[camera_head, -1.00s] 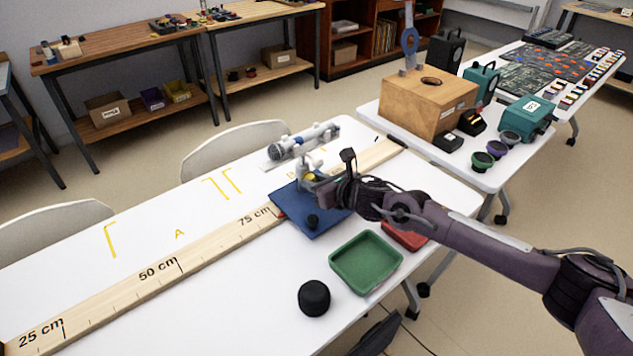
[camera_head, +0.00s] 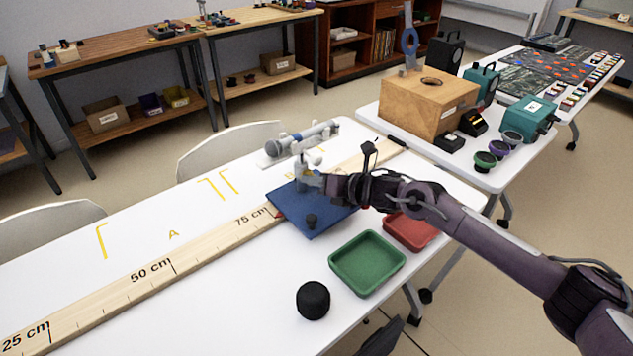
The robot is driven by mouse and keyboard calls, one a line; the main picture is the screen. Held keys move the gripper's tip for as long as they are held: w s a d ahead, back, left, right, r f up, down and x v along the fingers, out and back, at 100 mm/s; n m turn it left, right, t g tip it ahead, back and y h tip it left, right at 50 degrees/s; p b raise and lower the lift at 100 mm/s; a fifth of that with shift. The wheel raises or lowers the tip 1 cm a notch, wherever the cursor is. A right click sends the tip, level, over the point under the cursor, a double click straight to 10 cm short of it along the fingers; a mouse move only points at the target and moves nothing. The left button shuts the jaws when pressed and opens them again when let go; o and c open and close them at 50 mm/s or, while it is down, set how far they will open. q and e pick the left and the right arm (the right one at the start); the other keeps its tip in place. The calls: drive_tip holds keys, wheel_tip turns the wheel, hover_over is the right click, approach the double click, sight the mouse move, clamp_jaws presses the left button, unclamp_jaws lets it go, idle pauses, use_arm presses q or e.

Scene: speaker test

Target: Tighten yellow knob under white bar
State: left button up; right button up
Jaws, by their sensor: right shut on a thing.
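A grey-white cylindrical device (camera_head: 301,138) lies along a white bar-like mount at the far side of the white table. A white upright (camera_head: 299,166) stands below it on a blue base plate (camera_head: 318,222). My right gripper (camera_head: 317,180) reaches in from the right, at the upright just above the plate, and is shut on the yellow knob (camera_head: 308,175). Only a little yellow shows; the fingers hide most of the knob. My left gripper is not in view.
A green tray (camera_head: 367,286), a red tray (camera_head: 411,231) and a black round thing (camera_head: 313,299) sit at the table's near right. A wooden ruler (camera_head: 190,258) runs along the table. A wooden box (camera_head: 427,104) stands on the table behind.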

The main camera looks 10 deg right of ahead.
drive_tip(key=o, duration=1)
drive_tip(key=shift+d, duration=0.1)
drive_tip(key=v, duration=0.7)
drive_tip(key=shift+s+d+r, duration=0.1)
drive_tip(key=shift+s+d, duration=0.05)
drive_tip(key=shift+s, duration=0.15)
